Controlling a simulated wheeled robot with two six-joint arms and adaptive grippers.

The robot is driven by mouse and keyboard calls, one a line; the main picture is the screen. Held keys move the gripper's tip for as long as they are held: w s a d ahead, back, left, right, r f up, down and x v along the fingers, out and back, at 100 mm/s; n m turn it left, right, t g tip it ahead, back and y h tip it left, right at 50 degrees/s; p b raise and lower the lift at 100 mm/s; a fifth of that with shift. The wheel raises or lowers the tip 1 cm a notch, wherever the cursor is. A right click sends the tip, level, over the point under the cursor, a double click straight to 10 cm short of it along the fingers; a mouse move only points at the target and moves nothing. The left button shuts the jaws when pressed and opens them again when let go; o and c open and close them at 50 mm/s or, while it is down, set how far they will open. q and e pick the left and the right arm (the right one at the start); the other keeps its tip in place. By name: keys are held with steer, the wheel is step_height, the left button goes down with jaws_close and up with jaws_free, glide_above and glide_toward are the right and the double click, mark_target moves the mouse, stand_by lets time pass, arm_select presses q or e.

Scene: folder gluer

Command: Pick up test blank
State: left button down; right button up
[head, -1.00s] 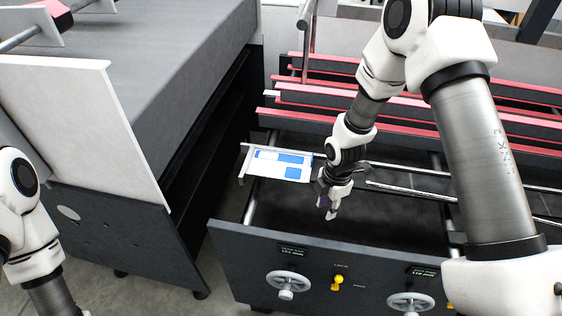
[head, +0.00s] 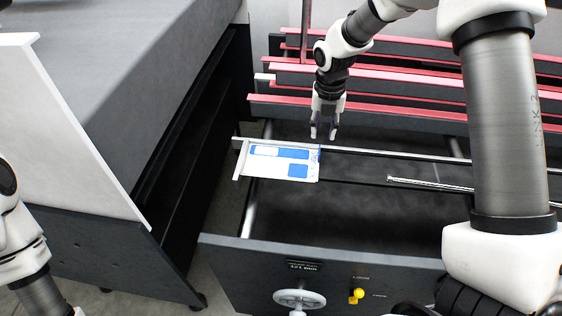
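The test blank (head: 270,172), a flat white sheet with blue printed panels, lies on a metal support at the left end of the rail across the machine. My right gripper (head: 323,135) points down just beyond the blank's right end. Its two fingers are apart, with a gap between them. No blank shows between the fingers, and I cannot tell whether they touch its edge. My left arm shows at the left edge, but its gripper is out of view.
Red-topped bars (head: 360,108) run across the machine behind my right gripper. The front panel carries a grey handwheel (head: 299,299) and a yellow knob (head: 356,295). A grey conveyor with a white side plate (head: 65,130) stands at the left.

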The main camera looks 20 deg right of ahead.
mark_target(296, 163)
steer(key=f+p, duration=0.1)
steer(key=f, duration=0.4)
steer(key=f+p, duration=0.1)
steer(key=f, duration=0.1)
steer(key=shift+w+d+f+p, duration=0.1)
steer(key=shift+w+f+p, duration=0.15)
steer(key=shift+p, duration=0.05)
steer(key=shift+w+f, duration=0.1)
steer(key=shift+f, duration=0.05)
jaws_close()
